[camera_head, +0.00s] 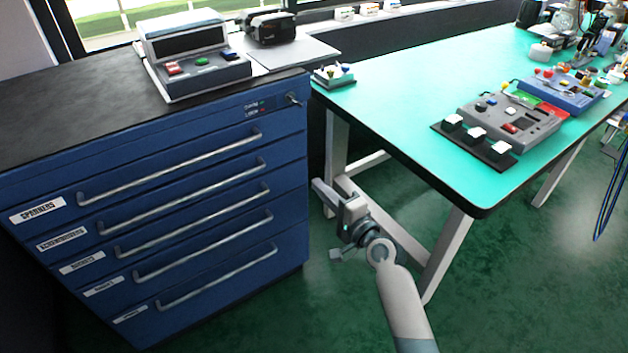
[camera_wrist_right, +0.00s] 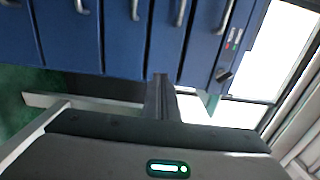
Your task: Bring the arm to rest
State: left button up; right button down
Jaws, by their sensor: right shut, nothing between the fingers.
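My right gripper (camera_head: 322,194) is at the end of my white right arm, which comes up from the bottom of the head view. It is shut and empty. It appears beside the right side of the blue drawer cabinet (camera_head: 215,165), in front of the workbench's white legs; I cannot tell the exact gap. In the right wrist view, the shut dark fingers (camera_wrist_right: 160,98) point toward the cabinet's drawer fronts. My left gripper is not in view.
A workbench with a turquoise top (camera_head: 400,82) stands right of the cabinet, holding a grey control box (camera_head: 512,122) and a blue one (camera_head: 562,92). A console (camera_head: 193,58) and a phone (camera_head: 268,27) are on the cabinet. Green floor (camera_head: 320,300) is clear in front.

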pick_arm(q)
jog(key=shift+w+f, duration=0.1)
pick_arm(e)
jog(key=shift+s+d, duration=0.2)
jog(key=shift+s, duration=0.05)
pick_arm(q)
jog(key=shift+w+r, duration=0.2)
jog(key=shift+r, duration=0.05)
pick_arm(e)
jog(key=shift+f, duration=0.1)
